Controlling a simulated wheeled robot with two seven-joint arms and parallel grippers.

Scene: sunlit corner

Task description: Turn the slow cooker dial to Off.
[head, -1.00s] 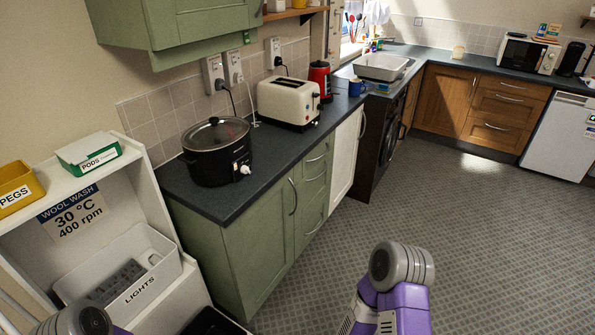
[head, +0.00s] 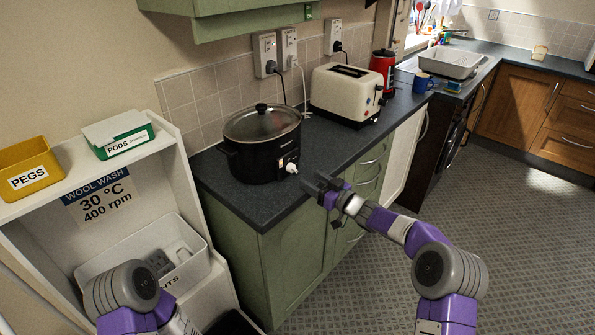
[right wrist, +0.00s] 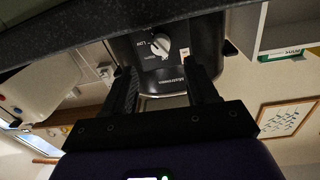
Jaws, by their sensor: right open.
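The black slow cooker (head: 255,160) with a glass lid stands on the dark counter near its front left corner. Its white dial (head: 291,168) is on the front right of the body. The dial also shows in the right wrist view (right wrist: 160,46), with small marks around it, one reading LOW. I cannot tell for sure which mark it points to. My right gripper (head: 317,186) is open and empty, just right of and below the dial, apart from it. In the right wrist view its fingers (right wrist: 167,80) point toward the cooker front. My left gripper is out of view.
A cream toaster (head: 346,95), a red kettle-like appliance (head: 383,66) and a blue mug (head: 423,82) stand farther along the counter. A white shelf unit with a yellow PEGS box (head: 29,170) and a green PODS box (head: 118,135) is at left.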

